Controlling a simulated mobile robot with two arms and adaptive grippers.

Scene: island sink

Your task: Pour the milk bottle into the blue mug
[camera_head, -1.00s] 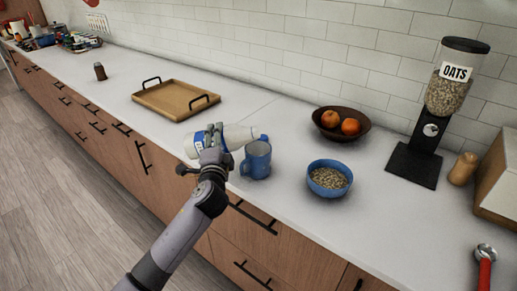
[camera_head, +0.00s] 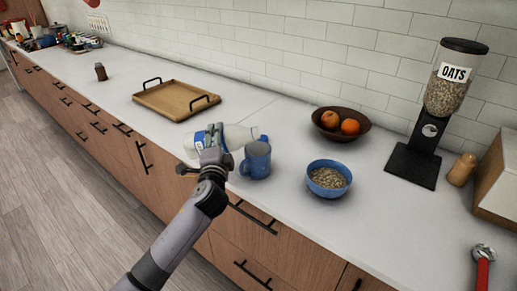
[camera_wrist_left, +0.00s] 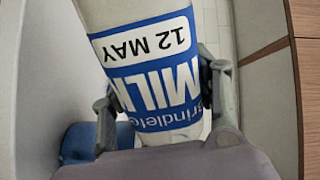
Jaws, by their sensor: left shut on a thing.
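The milk bottle (camera_head: 238,137) lies tipped nearly on its side in the head view, its blue-tipped neck end pointing right, above the blue mug's rim. My left gripper (camera_head: 212,140) is shut around the bottle's body near its base end. In the left wrist view the bottle's blue and white label (camera_wrist_left: 150,65) shows upside down between the two fingers (camera_wrist_left: 158,95). The blue mug (camera_head: 257,162) stands upright on the counter, just right of the gripper; part of it shows in the wrist view (camera_wrist_left: 80,143). The inside of the mug is not clear. My right gripper is out of view.
A blue bowl of oats (camera_head: 329,184) stands right of the mug. Behind are a brown bowl with oranges (camera_head: 326,133) and a wooden tray (camera_head: 165,107). An oats dispenser (camera_head: 415,165) is further right. The counter's front edge runs just below the mug.

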